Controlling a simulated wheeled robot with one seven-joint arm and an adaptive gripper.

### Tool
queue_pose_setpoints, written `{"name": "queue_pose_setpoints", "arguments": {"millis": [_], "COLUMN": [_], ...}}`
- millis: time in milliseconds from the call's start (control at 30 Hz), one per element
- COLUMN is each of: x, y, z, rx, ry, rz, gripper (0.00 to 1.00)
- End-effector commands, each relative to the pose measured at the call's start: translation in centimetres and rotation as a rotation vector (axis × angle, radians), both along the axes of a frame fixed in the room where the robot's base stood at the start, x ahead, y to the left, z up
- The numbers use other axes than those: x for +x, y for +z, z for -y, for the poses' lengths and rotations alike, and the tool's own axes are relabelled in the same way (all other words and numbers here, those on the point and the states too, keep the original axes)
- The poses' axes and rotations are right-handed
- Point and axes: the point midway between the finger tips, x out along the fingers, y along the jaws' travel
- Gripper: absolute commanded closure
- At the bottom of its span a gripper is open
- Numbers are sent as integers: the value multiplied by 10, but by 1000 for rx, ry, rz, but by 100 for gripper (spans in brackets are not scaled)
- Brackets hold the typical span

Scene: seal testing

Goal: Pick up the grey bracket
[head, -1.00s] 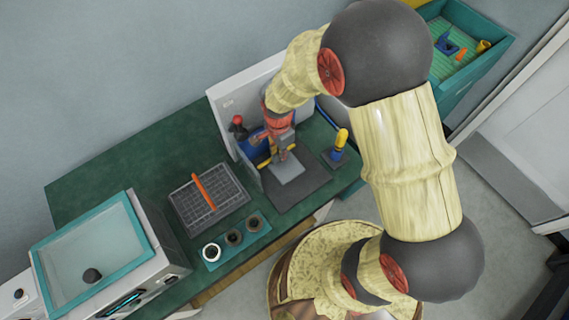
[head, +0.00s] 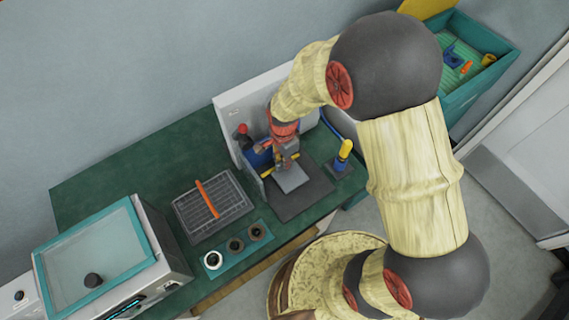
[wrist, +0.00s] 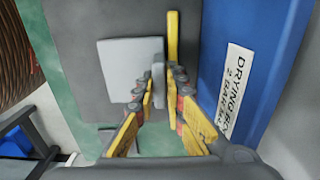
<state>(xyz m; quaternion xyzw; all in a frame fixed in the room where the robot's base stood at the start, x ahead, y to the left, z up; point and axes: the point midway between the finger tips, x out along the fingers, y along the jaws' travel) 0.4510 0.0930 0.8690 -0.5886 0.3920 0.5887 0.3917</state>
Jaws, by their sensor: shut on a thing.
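The grey bracket (wrist: 127,62) shows in the wrist view as a pale flat plate with a raised part on its right side. My gripper (wrist: 159,84) is shut on that raised part, with one yellow finger on each side. In the head view the bracket's plate (head: 292,179) shows just below my gripper (head: 285,160), over the dark grey mat (head: 312,197). I cannot tell whether the plate touches the mat. My fingers hide part of the bracket.
A yellow bar (wrist: 173,35) and a blue box (wrist: 262,50) labelled as a drying box are close on the right in the wrist view. In the head view a grey rack (head: 213,207), a teal ring holder (head: 238,245) and a yellow-topped tool (head: 344,155) stand nearby.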

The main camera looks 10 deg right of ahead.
Motion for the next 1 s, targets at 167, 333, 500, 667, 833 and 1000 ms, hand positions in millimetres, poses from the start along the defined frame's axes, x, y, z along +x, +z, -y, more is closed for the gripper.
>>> {"name": "queue_pose_setpoints", "arguments": {"millis": [167, 333, 500, 667, 833, 1000], "x": [2, -19, -46, -78, -102, -116], "y": [25, 56, 93, 105, 116, 123], "z": [0, 11, 27, 45, 58, 66], "rx": [1, 1, 1, 0, 0, 0], "ry": [0, -1, -2, -3, -2, -2], "rz": [4, 4, 5, 2, 3, 2], "gripper": [100, 100, 100, 100, 100, 100]}}
